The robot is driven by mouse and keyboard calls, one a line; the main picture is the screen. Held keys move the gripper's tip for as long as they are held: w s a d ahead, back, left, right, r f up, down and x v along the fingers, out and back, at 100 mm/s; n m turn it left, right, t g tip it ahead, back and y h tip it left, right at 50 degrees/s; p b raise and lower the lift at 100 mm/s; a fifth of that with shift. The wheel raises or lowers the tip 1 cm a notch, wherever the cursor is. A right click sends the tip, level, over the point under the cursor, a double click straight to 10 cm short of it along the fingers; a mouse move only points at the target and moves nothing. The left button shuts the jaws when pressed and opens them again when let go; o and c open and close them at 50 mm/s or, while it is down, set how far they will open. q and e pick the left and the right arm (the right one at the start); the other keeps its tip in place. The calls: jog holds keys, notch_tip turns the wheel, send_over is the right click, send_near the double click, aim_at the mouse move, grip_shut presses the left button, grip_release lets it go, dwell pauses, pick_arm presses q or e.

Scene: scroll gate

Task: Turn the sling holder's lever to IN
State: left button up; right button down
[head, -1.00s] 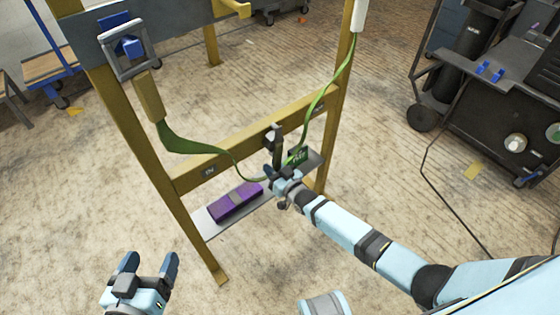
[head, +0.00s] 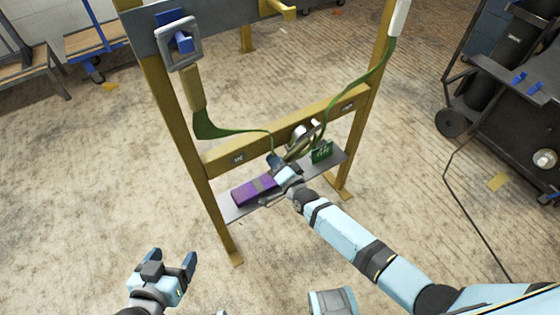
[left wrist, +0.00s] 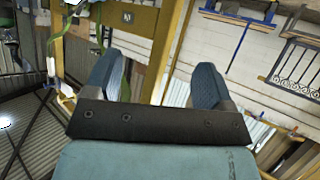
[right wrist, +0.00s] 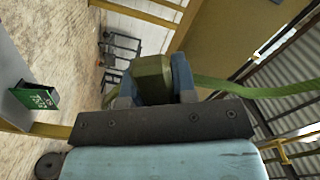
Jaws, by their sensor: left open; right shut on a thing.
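The sling holder's lever (head: 301,139) is a grey metal piece on the middle of the yellow crossbar, tilted with its lower end down to the left. The IN label (head: 238,158) is on the crossbar's left part; another label (head: 347,107) is on its right part. My right gripper (head: 279,163) is shut on an olive faceted knob (right wrist: 152,78), apparently the lever's end, mostly hidden in the head view. The green sling (head: 232,132) hangs in front of the frame and passes behind the knob in the right wrist view. My left gripper (head: 172,272) is open and empty, low at front left.
A shelf (head: 236,213) below the crossbar holds a purple box (head: 254,190) close to my right gripper and a green box (head: 322,150). The frame's yellow left post (head: 190,150) stands between my grippers. A dark cart (head: 515,120) is at right.

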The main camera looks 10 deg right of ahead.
aim_at(266, 145)
jog(key=r+m, duration=0.1)
jog(key=a+r+m, duration=0.1)
jog(key=shift+s+r+m+p, duration=0.2)
jog(key=shift+r+m+p, duration=0.1)
jog(key=shift+m+p, duration=0.1)
jog(key=shift+a+r+m+p, duration=0.1)
jog(key=shift+r+m+p, duration=0.2)
jog(key=shift+r+m, duration=0.6)
pick_arm(q)
jog(key=shift+a+r, duration=0.15)
jog(key=shift+a, duration=0.05)
pick_arm(e)
jog(key=shift+r+m, duration=0.55)
jog(key=shift+m, duration=0.15)
jog(key=c, duration=0.9)
grip_release()
jog(key=shift+s, duration=0.1)
pick_arm(q)
jog(key=shift+s+a+y+p, duration=0.15)
jog(key=shift+y+p, duration=0.15)
jog(key=shift+p, duration=0.7)
pick_arm(e)
jog(key=v, duration=1.3)
jog(key=shift+s+r, duration=0.1)
jog(key=shift+s, duration=0.25)
